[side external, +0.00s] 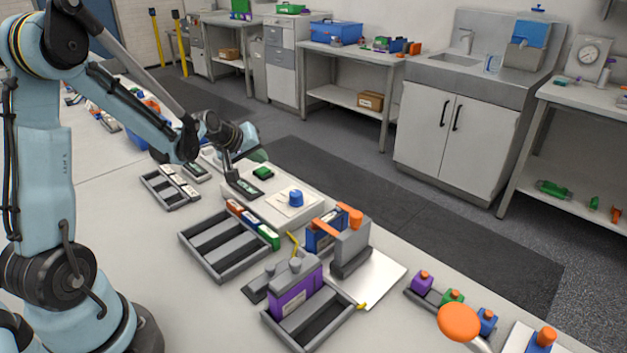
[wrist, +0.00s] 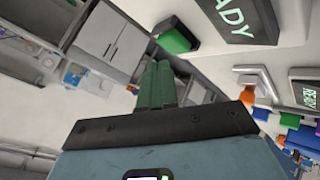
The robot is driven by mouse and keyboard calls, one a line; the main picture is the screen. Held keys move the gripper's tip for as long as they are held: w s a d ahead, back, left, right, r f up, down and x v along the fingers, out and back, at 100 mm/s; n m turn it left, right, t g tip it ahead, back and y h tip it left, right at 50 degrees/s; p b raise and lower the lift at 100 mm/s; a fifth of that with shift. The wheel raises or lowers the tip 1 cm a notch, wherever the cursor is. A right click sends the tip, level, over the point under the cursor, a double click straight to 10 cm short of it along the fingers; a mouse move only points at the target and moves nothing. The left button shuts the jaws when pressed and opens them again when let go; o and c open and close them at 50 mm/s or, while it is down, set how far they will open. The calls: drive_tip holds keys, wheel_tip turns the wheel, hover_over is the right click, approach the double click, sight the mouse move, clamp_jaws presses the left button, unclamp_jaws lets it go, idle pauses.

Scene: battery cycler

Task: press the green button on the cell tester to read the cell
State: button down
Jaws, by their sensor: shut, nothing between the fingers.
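The cell tester (side external: 272,205) is a pale box on the bench with a blue knob (side external: 296,198) and a dark display (side external: 244,185). Its green button (side external: 262,172) stands on top near the back; it also shows in the wrist view (wrist: 176,38). A large display (wrist: 240,18) beside the button shows the letters "ADY", its left part cut off. My gripper (wrist: 158,70) has its dark green fingers together and empty. In the wrist view the fingertips sit just below and left of the button, visibly apart in the picture. In the side view the fingers are hard to make out.
A grey fixture with an orange lever (side external: 350,245) stands to the right. A smaller tray (side external: 168,188) lies left.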

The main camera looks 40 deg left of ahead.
sight(260, 171)
drive_tip(key=shift+f, duration=0.2)
drive_tip(key=shift+f, duration=0.25)
drive_tip(key=shift+f, duration=0.5)
idle(0.7)
drive_tip(key=shift+r, duration=0.95)
drive_tip(key=shift+r, duration=0.1)
drive_tip(key=shift+r, duration=2.4)
